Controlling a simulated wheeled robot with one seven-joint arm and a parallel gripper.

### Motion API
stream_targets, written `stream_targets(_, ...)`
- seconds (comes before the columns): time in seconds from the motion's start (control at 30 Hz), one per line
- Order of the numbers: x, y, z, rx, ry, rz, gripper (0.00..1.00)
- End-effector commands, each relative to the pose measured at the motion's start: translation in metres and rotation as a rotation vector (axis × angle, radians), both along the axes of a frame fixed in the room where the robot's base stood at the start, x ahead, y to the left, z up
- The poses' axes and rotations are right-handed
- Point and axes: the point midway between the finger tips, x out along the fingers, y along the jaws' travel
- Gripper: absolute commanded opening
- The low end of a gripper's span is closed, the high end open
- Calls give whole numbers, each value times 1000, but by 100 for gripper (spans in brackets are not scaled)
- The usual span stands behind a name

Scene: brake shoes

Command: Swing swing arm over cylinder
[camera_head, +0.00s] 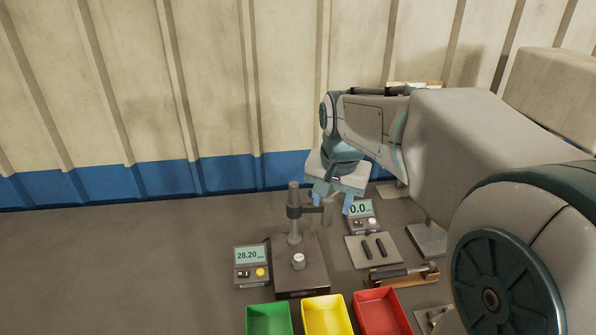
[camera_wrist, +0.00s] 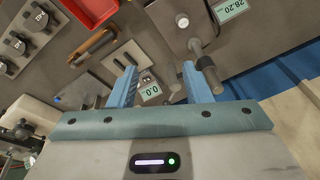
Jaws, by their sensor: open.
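The measuring stand has a dark base (camera_head: 302,280) and an upright post (camera_head: 294,225). Its swing arm (camera_head: 312,209) points right from the post and ends in a grey round head (camera_head: 327,211). A small silver cylinder (camera_head: 299,261) stands on the base in front of the post, with the swing arm off to its side; it also shows in the wrist view (camera_wrist: 182,21). My gripper (camera_head: 334,198) is open and points down at the swing arm's end. My jaws (camera_wrist: 159,70) are empty.
A display reading 28.20 (camera_head: 250,266) stands left of the base, and one reading 0.0 (camera_head: 361,215) stands behind right. Green (camera_head: 268,325), yellow (camera_head: 327,318) and red (camera_head: 382,312) bins line the front. A plate with dark pins (camera_head: 372,250) lies right. The table's left is clear.

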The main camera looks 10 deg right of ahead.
Motion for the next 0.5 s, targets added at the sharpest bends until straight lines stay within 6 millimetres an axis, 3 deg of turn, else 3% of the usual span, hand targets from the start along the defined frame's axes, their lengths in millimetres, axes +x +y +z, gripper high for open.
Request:
stream_targets(0.1, 49, -1, 4, 43, 19, -128, 44)
stream_targets(0.3, 120, -6, 0, 124, 47, -344, 44)
stream_targets(0.5, 167, -12, -9, 189, 70, -506, 44)
